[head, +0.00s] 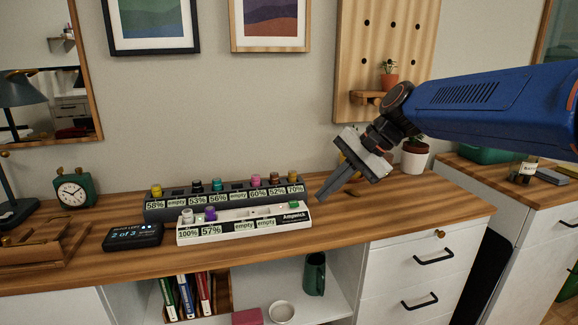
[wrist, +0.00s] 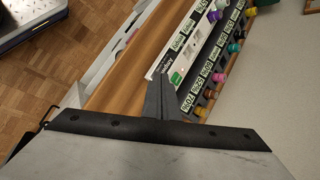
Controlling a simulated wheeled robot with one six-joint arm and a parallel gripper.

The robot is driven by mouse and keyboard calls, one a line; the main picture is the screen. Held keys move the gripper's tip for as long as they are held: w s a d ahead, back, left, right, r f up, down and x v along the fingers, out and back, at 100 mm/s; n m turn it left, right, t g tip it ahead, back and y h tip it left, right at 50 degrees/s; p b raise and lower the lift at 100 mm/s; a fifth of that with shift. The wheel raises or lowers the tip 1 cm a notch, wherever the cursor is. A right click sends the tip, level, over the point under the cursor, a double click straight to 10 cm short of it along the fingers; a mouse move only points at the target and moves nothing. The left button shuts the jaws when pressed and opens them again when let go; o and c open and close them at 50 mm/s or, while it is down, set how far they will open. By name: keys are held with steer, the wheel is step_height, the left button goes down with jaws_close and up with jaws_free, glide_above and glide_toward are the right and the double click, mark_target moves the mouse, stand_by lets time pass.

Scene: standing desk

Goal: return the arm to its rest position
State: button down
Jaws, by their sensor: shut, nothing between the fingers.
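My blue arm (head: 490,103) reaches in from the right in the head view. My gripper (head: 328,190) is tilted down to the left, above the desk, just right of the white and dark battery racks. Its fingers are together with nothing between them. In the wrist view the shut fingers of my gripper (wrist: 162,98) point toward the racks and overlap the end of the white rack in the picture. I cannot tell the exact gap between the fingertips and the rack or desk.
The white rack (head: 272,227) and dark rack (head: 155,213) hold several coloured cells. A display (head: 133,236), green clock (head: 75,190) and wooden stand (head: 40,255) are left. A potted plant (head: 414,155) stands behind my arm. The desktop (head: 400,205) at right is clear.

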steer(key=s+d+f+n+t+h, duration=0.1)
steer(key=s+d+f+n+h, duration=0.2)
steer(key=s+d+f, duration=0.5)
steer(key=s+d+f+n+t+h, duration=0.2)
steer(key=s+d+f+n+h, duration=0.2)
steer(key=s+d+f, duration=0.4)
steer(key=s+d, duration=0.6)
steer(key=s, duration=0.2)
steer(key=shift+f+n, duration=0.2)
steer(key=shift+n, duration=0.2)
